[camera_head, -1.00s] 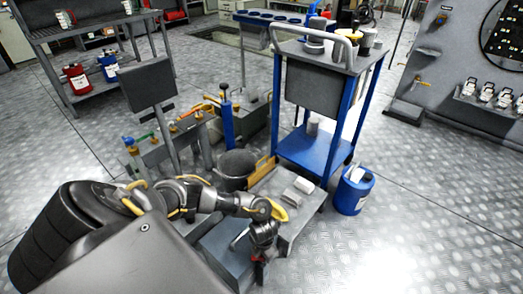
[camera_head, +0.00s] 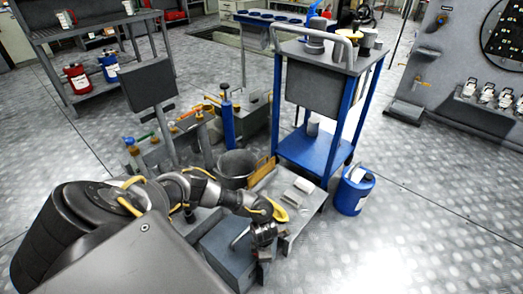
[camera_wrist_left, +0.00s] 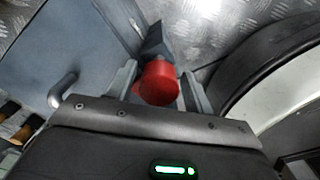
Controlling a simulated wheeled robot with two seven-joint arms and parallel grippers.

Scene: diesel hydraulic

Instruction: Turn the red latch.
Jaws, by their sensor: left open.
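The red latch (camera_wrist_left: 158,84) shows in the left wrist view as a short red rounded knob at the side of a grey box (camera_wrist_left: 62,50). My left gripper (camera_wrist_left: 160,92) is open, with one finger on each side of the latch in that view. I cannot tell whether the fingers touch it. In the head view my left gripper (camera_head: 264,256) is at the right side of the grey box (camera_head: 228,252), which has a metal handle on top. The latch is hidden there. My right gripper is not in view.
A grey bucket (camera_head: 236,168) and a low grey bench (camera_head: 300,207) stand just behind the box. A blue canister (camera_head: 353,190) stands to the right, beside a blue-framed cart (camera_head: 318,153). The metal floor at the front right is clear.

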